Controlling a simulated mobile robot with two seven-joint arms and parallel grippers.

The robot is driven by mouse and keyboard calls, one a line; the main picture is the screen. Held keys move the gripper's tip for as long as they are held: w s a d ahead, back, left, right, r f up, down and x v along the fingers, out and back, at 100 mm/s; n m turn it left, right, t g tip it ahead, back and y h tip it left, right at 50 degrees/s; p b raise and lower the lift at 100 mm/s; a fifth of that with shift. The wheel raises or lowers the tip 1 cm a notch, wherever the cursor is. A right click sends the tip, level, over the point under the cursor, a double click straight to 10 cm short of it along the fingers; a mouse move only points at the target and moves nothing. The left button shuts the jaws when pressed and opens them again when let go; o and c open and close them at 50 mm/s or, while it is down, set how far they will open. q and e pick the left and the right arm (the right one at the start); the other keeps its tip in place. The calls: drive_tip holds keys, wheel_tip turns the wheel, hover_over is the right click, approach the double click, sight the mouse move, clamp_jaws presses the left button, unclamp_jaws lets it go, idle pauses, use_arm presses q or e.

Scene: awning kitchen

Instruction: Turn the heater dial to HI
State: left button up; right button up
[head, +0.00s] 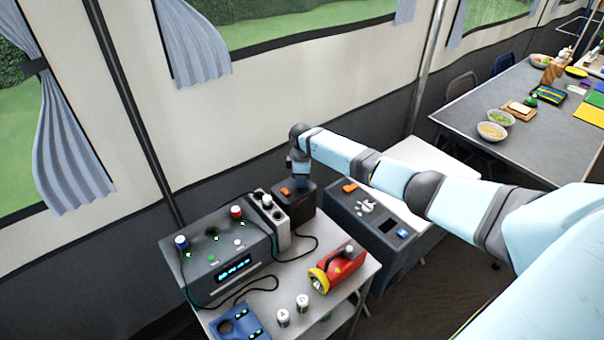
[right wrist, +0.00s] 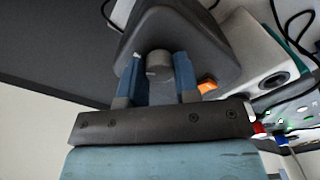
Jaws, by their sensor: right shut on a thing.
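The heater (head: 303,208) is a small dark box with an orange part at the back of the small table. In the right wrist view, the heater's dark body (right wrist: 190,25) fills the upper middle. Its round grey dial (right wrist: 158,62) sits between the two blue fingers of my right gripper (right wrist: 158,68). The right gripper (head: 299,180) comes down on the heater from above in the head view and is shut on the dial. The dial is hidden in the head view. No HI mark or pointer can be read. My left gripper is not in view.
A grey console (head: 225,262) with knobs and cables stands left of the heater. A red and yellow flashlight (head: 338,268), two small cans (head: 283,318) and a blue holder (head: 236,325) are in front. A dark blue-grey unit (head: 376,222) stands at the right.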

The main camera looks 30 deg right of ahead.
drive_tip(key=shift+m, duration=0.4)
drive_tip(key=o, duration=0.9)
drive_tip(key=shift+o, duration=0.2)
wheel_tip(320, 180, up, 14)
idle(0.4)
